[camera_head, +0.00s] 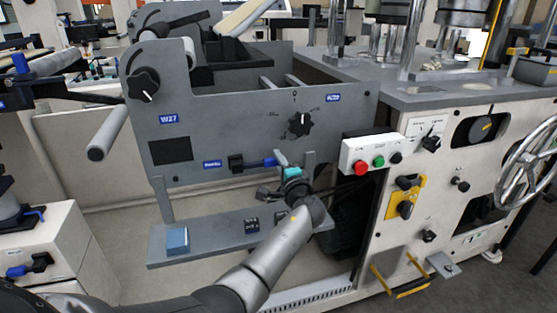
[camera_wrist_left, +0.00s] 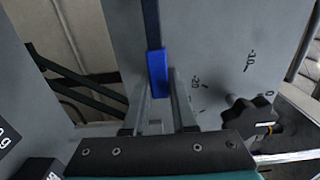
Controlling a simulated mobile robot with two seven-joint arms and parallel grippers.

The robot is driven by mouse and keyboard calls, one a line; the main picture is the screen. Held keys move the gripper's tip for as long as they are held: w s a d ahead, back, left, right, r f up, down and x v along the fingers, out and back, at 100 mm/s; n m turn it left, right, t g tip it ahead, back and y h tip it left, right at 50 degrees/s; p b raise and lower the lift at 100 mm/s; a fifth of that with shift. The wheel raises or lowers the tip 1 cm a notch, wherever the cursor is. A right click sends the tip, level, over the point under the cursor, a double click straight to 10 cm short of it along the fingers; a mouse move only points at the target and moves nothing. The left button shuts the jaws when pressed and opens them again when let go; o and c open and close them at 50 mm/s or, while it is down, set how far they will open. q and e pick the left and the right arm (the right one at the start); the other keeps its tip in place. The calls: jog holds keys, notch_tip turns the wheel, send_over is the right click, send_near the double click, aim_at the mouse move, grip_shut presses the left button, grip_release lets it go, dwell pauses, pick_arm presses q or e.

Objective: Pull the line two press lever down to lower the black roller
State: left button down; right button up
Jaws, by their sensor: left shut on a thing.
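The press lever is a short dark arm with a blue handle (camera_head: 268,162), sticking out to the right from a black block (camera_head: 236,163) low on the grey side plate. In the left wrist view the blue handle (camera_wrist_left: 158,72) lies between the two grey fingers of my left gripper (camera_wrist_left: 160,98). My left gripper (camera_head: 294,158) is shut on the handle's end, in front of the plate. A blue label beside the lever is too small to read. I cannot single out the black roller with certainty. My right gripper is not in view.
A black star knob (camera_head: 301,124) with a scale sits just above my left gripper. A white button box (camera_head: 372,152) stands close on the right. A grey shelf (camera_head: 205,240) with a blue block (camera_head: 177,240) lies below. A grey cylinder (camera_head: 107,133) sticks out at the left.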

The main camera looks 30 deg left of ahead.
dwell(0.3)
pick_arm(q)
jog(key=c, duration=0.7)
grip_release()
jog(key=shift+f, duration=0.1)
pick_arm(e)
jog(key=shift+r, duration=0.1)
pick_arm(q)
jog(key=shift+s+d, duration=0.1)
jog(key=shift+d, duration=0.05)
jog(key=shift+p+v, duration=2.45)
jog(key=shift+v, duration=5)
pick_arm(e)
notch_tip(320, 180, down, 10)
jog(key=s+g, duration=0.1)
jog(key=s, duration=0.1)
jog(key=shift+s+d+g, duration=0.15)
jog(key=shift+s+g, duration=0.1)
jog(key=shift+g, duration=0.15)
